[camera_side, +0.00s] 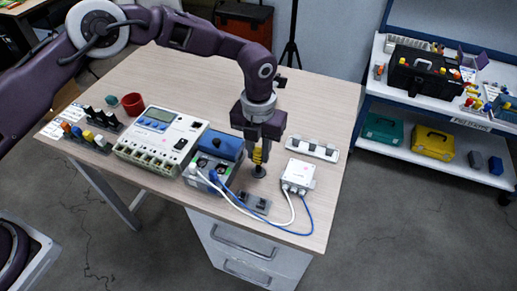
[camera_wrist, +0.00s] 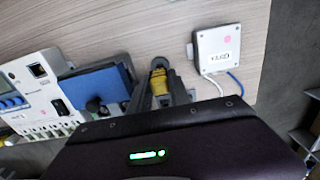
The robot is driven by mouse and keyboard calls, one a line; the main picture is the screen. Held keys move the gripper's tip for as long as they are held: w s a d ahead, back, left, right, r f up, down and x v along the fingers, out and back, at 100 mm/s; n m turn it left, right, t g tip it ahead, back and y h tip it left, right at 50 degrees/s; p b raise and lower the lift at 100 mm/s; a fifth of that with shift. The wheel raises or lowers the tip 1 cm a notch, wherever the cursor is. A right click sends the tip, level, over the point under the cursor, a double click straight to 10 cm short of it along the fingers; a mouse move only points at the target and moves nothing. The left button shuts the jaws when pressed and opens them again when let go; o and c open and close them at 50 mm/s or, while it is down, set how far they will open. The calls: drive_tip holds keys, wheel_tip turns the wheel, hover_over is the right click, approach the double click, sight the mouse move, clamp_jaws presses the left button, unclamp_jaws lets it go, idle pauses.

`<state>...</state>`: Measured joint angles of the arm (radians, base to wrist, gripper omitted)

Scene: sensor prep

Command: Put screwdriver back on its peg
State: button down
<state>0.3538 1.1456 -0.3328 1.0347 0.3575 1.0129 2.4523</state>
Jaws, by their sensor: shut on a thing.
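The screwdriver (camera_side: 257,156) has a yellow and black handle and is upright under my gripper (camera_side: 258,147). My gripper is shut on it, pointing down over the front right part of the table. In the wrist view the yellow handle (camera_wrist: 159,82) shows between the fingers of my gripper (camera_wrist: 160,96). A dark round piece (camera_side: 259,172) is directly below the handle; whether the screwdriver touches it, I cannot tell. A pale rack with several dark pegs or clips (camera_side: 313,148) lies to the right. Which peg belongs to the screwdriver is unclear. The screwdriver's lower end is hidden.
A white box (camera_side: 298,174) with white and blue cables (camera_side: 290,212) stands close on the right. A blue-topped device (camera_side: 219,147) and a white meter unit (camera_side: 161,138) stand left. A small grey holder (camera_side: 255,203) lies near the front edge. The table's back is clear.

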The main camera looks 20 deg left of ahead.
drive_tip(key=shift+f, duration=0.25)
idle(0.5)
drive_tip(key=c, duration=1.1)
unclamp_jaws()
drive_tip(key=shift+o, duration=0.7)
drive_tip(key=shift+r, duration=3.55)
